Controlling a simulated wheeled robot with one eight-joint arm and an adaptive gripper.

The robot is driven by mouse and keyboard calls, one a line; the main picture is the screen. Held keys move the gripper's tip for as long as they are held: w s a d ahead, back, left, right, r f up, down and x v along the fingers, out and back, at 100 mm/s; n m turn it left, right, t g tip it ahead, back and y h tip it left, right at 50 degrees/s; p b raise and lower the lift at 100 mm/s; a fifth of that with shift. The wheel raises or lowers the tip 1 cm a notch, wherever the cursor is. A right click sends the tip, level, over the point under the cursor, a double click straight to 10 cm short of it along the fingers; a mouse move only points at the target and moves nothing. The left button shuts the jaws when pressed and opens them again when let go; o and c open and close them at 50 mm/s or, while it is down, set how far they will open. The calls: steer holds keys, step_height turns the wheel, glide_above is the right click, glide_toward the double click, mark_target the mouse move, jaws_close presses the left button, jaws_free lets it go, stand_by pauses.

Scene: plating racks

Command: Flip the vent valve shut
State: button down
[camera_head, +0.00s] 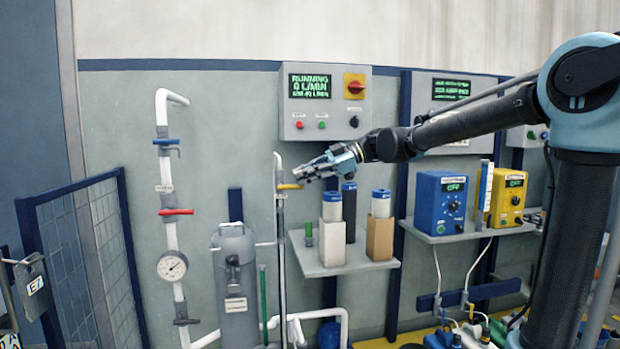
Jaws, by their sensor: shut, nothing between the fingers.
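A yellow valve lever (289,187) sticks out to the right, roughly level, from the thin upright pipe (281,240) beside the grey tank. A small label sits by it, too small to read, so I cannot tell from print which valve is the vent valve. My gripper (298,175) is shut and empty, with its fingertips just above and right of this lever. I cannot tell whether they touch it. The white pipe at left carries a blue lever (166,142) and a red lever (177,212), both roughly level.
The grey tank (233,275) and a round gauge (172,266) stand left of the thin pipe. A shelf (312,263) with filter cartridges is just right, below my arm. A control box (326,105) reading "RUNNING" hangs above. A blue mesh fence (85,255) is at far left.

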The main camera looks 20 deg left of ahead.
steer(key=s+r+v, duration=0.1)
steer(key=r+v, duration=0.1)
steer(key=v, duration=0.9)
steer(key=shift+s+r, duration=0.15)
steer(key=shift+r, duration=0.05)
steer(key=shift+d, duration=0.1)
